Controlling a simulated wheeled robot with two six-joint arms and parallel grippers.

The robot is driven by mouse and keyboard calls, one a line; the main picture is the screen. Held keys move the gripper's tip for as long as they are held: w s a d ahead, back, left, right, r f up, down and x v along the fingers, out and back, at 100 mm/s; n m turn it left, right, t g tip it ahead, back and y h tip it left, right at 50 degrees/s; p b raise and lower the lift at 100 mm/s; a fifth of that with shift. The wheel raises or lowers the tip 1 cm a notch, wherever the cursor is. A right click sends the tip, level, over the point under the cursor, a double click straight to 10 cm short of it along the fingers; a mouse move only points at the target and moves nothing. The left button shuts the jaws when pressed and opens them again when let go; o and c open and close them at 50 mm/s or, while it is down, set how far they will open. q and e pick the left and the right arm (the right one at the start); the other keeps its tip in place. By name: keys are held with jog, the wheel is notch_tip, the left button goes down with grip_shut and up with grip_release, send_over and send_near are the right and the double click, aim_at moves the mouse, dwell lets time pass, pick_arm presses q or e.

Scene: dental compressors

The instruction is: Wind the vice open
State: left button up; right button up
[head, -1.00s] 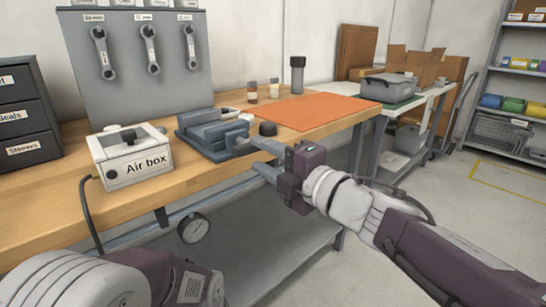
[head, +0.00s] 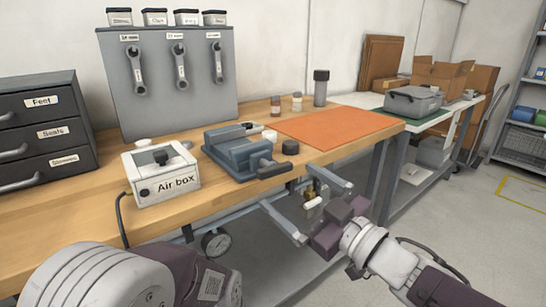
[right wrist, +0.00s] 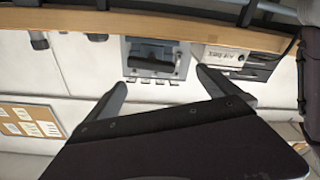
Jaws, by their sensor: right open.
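The blue-grey vice (head: 232,150) stands on the wooden bench near its front edge. Its dark handle (head: 275,169) sticks out at the front, toward the bench edge. My right gripper (head: 291,187) is open and empty, off the front of the bench, just right of and below the handle. A gap shows between its fingers and the handle. In the right wrist view both fingers (right wrist: 163,85) are spread, with the vice (right wrist: 152,62) beyond them, upside down. Whether the vice jaws are apart is hard to tell. My left arm shows at lower left, but its gripper is out of view.
The white air box (head: 162,174) stands left of the vice. A gauge (head: 215,242) hangs below the bench edge. A grey spanner panel (head: 170,80) and drawers (head: 45,130) stand behind.

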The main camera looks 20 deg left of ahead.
aim_at(268, 162)
jog(key=m+p, duration=0.1)
jog(key=p, duration=0.1)
jog(key=w+m+h+p, duration=0.1)
jog(key=m+p, duration=0.1)
jog(key=w+m+p, duration=0.1)
jog(key=m+p, duration=0.1)
jog(key=shift+a+r+h, duration=0.2)
jog(key=shift+r+h, duration=0.1)
jog(key=shift+r, duration=0.05)
jog(key=shift+w+a+f, duration=0.1)
jog(key=shift+a+f, duration=0.05)
jog(key=shift+f, duration=0.05)
jog(key=b+x, duration=0.2)
jog(key=x, duration=0.7)
jog(key=c, duration=1.3)
jog(key=shift+n+b, duration=0.3)
jog(key=shift+n, duration=0.1)
jog(key=o, duration=1.3)
pick_arm(q)
notch_tip(268, 162, up, 7)
jog(key=shift+f, duration=0.15)
jog(key=shift+w, duration=0.1)
